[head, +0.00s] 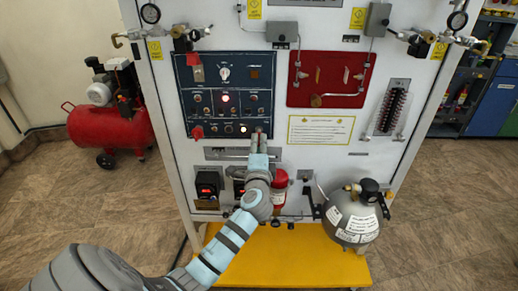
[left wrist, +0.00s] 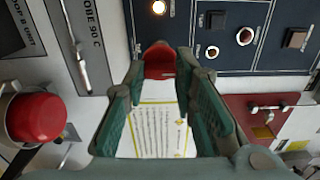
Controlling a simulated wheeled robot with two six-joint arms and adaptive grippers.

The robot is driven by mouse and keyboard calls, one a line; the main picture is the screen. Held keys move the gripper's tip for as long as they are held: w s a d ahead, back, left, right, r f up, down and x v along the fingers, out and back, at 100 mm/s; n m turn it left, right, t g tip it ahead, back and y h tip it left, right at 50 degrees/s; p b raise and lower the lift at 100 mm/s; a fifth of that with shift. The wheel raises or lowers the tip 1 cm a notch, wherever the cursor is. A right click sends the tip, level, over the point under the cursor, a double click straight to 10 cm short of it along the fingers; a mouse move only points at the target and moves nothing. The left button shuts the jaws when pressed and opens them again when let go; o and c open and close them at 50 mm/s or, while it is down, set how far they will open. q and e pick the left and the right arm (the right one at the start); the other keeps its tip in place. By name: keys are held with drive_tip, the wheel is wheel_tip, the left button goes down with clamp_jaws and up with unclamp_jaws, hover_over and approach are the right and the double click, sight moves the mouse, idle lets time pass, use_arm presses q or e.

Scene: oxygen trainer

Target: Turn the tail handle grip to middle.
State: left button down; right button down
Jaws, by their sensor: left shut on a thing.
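My left gripper (head: 260,137) is at the lower right corner of the dark blue control panel (head: 210,97). In the left wrist view, its green fingers (left wrist: 164,68) are closed around a red grip (left wrist: 158,62) at the panel's edge, apparently the tail handle grip. Its near part shows between the fingertips; the sides are covered by the fingers. In the head view the fingers hide most of it, so which position it points to cannot be told. Another red knob (head: 197,132) sits at the panel's lower left. My right gripper is not in view.
Right of the panel is a red board (head: 328,80) with fittings, above a yellow-bordered notice (head: 320,130). A red compressor (head: 108,123) stands at left.

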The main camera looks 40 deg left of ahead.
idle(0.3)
use_arm(q)
drive_tip(key=c, duration=1.3)
unclamp_jaws()
drive_tip(key=v, duration=1.2)
drive_tip(key=shift+n, duration=0.3)
